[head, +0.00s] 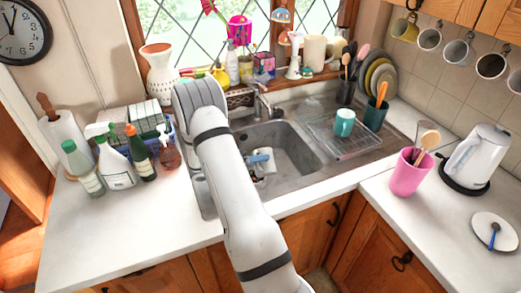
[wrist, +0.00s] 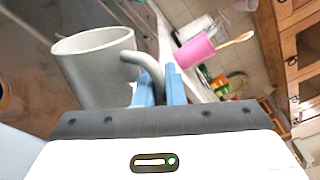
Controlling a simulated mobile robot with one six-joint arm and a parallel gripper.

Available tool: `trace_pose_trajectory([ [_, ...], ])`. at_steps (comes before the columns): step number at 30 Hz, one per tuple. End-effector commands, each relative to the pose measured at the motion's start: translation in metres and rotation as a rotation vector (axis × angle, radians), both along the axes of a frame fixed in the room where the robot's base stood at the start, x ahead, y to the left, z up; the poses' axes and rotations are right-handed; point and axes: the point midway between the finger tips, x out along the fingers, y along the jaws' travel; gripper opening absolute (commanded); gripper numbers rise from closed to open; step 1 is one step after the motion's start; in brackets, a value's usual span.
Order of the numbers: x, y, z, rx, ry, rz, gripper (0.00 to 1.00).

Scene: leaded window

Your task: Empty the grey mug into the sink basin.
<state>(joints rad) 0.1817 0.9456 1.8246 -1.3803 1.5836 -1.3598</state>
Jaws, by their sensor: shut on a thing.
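The grey mug (wrist: 95,70) is large in the wrist view. My gripper (wrist: 160,88) is shut on its handle with blue fingers. The wrist view is rolled against the room, and the mug is tipped well over, roughly on its side. Part of its inside wall shows; I cannot tell whether anything is in it. The sink basin (head: 295,158) is grey and set in the counter at the centre of the head view. My arm crosses its left side, and a bit of blue shows over the basin beside the arm.
A teal mug (head: 344,122) stands on the drying rack (head: 350,143) right of the basin. A pink cup (head: 408,173) and white kettle (head: 478,158) stand on the right counter. Bottles (head: 117,170) stand left. The front left counter is clear.

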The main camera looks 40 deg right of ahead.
Motion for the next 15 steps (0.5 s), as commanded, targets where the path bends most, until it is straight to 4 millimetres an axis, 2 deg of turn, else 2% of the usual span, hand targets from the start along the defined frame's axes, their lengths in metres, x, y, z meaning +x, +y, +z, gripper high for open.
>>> trace_pose_trajectory([
  [15, 0.009, -0.003, 0.015, 0.048, 0.129, -0.002, 0.0],
])
